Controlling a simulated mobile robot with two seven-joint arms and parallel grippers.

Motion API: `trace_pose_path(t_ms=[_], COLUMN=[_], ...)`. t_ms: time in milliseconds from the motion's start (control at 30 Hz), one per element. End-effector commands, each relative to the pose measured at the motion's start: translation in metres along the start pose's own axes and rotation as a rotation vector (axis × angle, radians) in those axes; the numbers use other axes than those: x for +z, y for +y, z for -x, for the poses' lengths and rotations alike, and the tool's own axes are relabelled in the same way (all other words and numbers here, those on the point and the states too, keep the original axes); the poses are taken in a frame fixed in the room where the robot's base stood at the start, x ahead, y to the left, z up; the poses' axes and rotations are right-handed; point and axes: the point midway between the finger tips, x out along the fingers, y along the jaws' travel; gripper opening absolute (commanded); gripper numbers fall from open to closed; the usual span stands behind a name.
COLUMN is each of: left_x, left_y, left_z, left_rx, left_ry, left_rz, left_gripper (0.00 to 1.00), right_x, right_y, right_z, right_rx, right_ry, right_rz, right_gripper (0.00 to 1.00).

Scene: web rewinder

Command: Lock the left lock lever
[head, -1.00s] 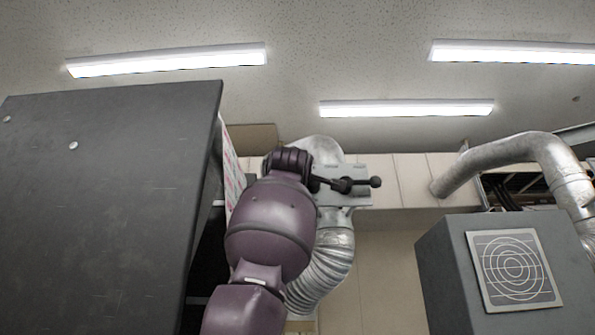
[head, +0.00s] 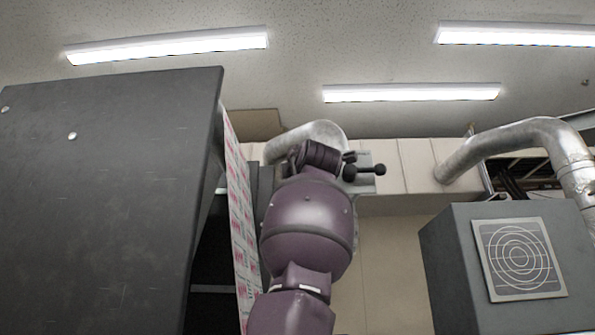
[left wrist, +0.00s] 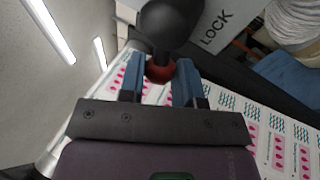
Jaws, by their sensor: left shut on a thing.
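The left lock lever shows in the left wrist view as a large black ball knob (left wrist: 172,22) with a reddish-brown part (left wrist: 160,71) below it. My left gripper (left wrist: 160,68) has its two blue fingers on either side of the reddish-brown part and is shut on the lever. A grey plate marked LOCK (left wrist: 216,27) lies right behind the knob. In the head view the purple left arm hides the gripper; a black lever with ball ends (head: 365,171) shows to the right of it, on a grey plate. My right gripper is not in view.
A large dark panel (head: 100,190) stands close on the left, with a red-and-white printed web (head: 240,225) beside it. A grey box with a round grille (head: 520,260) and a silver duct (head: 520,135) stand on the right. Another duct (head: 318,130) passes behind my arm.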

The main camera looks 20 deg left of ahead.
Motion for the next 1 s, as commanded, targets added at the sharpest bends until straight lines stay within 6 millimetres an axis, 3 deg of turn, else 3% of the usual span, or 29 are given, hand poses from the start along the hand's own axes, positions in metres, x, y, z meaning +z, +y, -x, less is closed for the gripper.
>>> trace_pose_path(t_ms=[433, 467, 600, 1000], left_x=[0.0001, 0.0001, 0.0001, 0.0000], left_y=[-0.0015, -0.0015, -0.0014, -0.0007], left_z=[0.0001, 0.0001, 0.0001, 0.0070], left_rx=[-0.005, -0.005, -0.005, -0.002], left_ry=[0.005, 0.005, 0.004, 0.004], left_rz=[0.010, 0.010, 0.010, 0.010], left_gripper=[0.08, 0.33, 0.54, 0.57], right_x=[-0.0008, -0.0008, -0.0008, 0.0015], right_y=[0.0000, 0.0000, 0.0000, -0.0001], right_z=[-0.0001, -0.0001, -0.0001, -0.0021], right_rx=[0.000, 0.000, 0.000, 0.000], right_ry=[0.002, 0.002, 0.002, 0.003], right_rz=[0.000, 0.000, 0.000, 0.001], right_gripper=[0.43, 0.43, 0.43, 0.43])
